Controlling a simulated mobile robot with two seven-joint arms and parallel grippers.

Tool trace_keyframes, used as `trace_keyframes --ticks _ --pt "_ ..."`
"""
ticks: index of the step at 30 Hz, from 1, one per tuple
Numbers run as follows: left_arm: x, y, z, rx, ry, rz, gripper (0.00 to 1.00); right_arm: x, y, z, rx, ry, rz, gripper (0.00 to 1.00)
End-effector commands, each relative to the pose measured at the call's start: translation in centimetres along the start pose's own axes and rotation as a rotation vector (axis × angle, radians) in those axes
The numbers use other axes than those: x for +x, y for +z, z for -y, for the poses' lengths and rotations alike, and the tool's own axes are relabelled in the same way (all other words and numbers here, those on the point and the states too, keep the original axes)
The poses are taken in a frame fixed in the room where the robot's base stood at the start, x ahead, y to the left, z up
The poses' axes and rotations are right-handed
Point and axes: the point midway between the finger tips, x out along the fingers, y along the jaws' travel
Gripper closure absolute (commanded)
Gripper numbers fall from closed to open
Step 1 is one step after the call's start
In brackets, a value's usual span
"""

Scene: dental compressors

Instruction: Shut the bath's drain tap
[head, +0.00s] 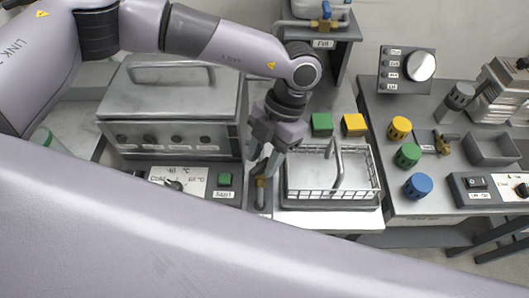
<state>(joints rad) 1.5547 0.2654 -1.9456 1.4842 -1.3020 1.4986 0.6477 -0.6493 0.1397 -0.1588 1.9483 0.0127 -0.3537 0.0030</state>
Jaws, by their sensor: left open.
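The bath (170,115) is a grey metal box with a handled lid, at the left behind its control panel. A small brass tap with a lever (261,192) sits to the right of that panel, on a narrow dark strip with a label. My left gripper (264,168) points down over this tap, with its jaws apart and the fingertips close around or just above the lever. I cannot tell whether they touch it. The gripper partly hides the lever, so its exact angle is unclear. My right gripper is out of view.
A wire basket (330,190) with an upright handle stands just right of the tap. Green (322,124) and yellow (354,124) blocks lie behind it. The right table holds coloured knobs, another brass tap (446,142) and a grey tray (492,150). My lilac arm link covers the foreground.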

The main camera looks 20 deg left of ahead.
Motion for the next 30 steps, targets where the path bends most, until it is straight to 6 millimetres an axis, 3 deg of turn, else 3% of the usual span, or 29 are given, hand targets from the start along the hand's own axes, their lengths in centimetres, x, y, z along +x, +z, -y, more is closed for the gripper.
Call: trace_keyframes --ticks 2,6,19,30 --pt "0.0 0.0 0.0 0.0 0.0 0.0 0.6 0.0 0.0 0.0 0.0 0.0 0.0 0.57" --pt "0.0 0.0 0.0 0.0 0.0 0.0 1.0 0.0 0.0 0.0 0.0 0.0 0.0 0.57" --pt "0.2 0.1 0.1 0.055 0.024 0.0 1.0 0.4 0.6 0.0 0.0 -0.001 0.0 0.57" --pt "0.4 0.1 0.3 0.305 0.129 0.0 1.0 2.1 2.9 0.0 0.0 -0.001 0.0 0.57"
